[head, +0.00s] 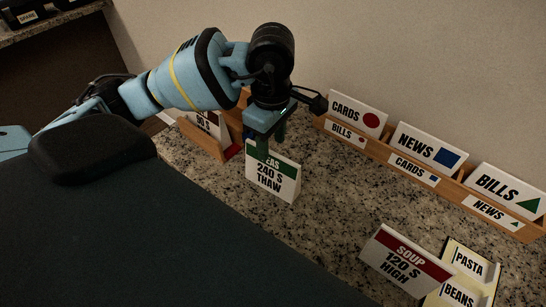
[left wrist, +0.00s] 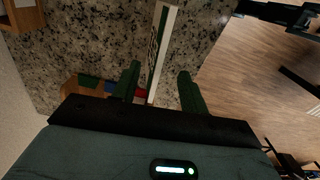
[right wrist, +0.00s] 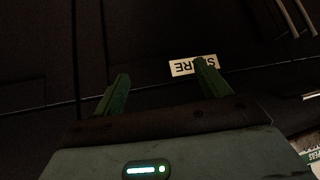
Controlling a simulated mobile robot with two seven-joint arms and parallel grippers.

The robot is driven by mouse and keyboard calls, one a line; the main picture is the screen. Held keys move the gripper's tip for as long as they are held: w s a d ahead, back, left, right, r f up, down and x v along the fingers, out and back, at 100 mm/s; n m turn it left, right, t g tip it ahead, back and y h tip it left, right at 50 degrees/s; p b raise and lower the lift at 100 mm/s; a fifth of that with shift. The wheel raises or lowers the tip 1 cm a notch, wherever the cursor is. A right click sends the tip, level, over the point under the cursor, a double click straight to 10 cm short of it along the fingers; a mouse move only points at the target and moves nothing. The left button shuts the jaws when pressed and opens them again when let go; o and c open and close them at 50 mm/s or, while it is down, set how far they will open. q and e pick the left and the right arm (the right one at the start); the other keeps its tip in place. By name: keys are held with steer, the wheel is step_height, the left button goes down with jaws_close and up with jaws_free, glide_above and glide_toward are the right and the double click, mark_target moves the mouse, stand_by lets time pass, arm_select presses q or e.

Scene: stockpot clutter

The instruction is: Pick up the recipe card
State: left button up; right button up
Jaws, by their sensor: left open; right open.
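No card is labelled as a recipe card. A white card with a green band (head: 273,176), reading "240 S THAW", stands upright on the speckled counter. My left gripper (head: 270,140) is above its top edge, pointing down. In the left wrist view the card (left wrist: 164,35) shows edge-on between the open fingers (left wrist: 160,82), with a gap on the right; contact on the left is unclear. A red-banded "SOUP 120 S HIGH" card (head: 405,262) stands at the front right. My right gripper (right wrist: 161,72) is open and empty before a dark surface.
A wooden rack (head: 390,154) with CARDS, NEWS and BILLS cards runs along the wall. A wooden holder (head: 201,140) with a "90 S" card is left of my gripper. PASTA (head: 469,262) and BEANS labels lie front right. A "SPARE" label (right wrist: 188,66) is near my right finger.

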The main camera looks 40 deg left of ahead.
mark_target(272, 152)
arm_select(q)
steer(key=shift+f, duration=2.7)
jaws_close()
